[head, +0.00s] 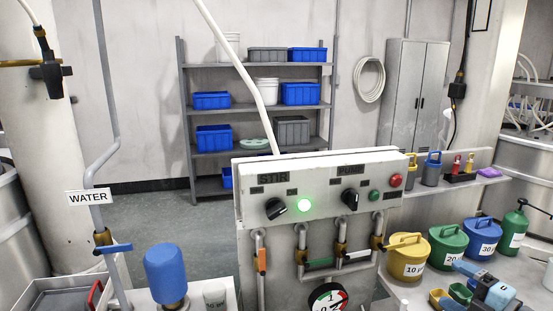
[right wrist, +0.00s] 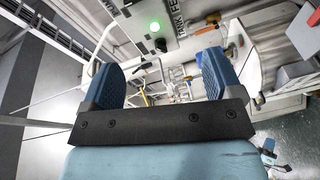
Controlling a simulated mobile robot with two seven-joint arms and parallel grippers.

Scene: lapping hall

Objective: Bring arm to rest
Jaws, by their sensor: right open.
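My right gripper (head: 466,276) shows at the lower right of the head view, low over the right bench near the lidded pots. Its light blue body is partly cut off by the frame. In the right wrist view its two dark blue ribbed fingers stand wide apart (right wrist: 158,76), with nothing held between them. Past the fingers lie the control panel (right wrist: 185,18) with its lit green lamp (right wrist: 155,27), and pipework. My left gripper is in neither view.
The control panel (head: 325,180) stands in the middle, with pipes and valves below. Yellow (head: 408,260), green (head: 448,246) and blue (head: 482,238) pots and a green spray bottle (head: 514,230) stand close to my right gripper.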

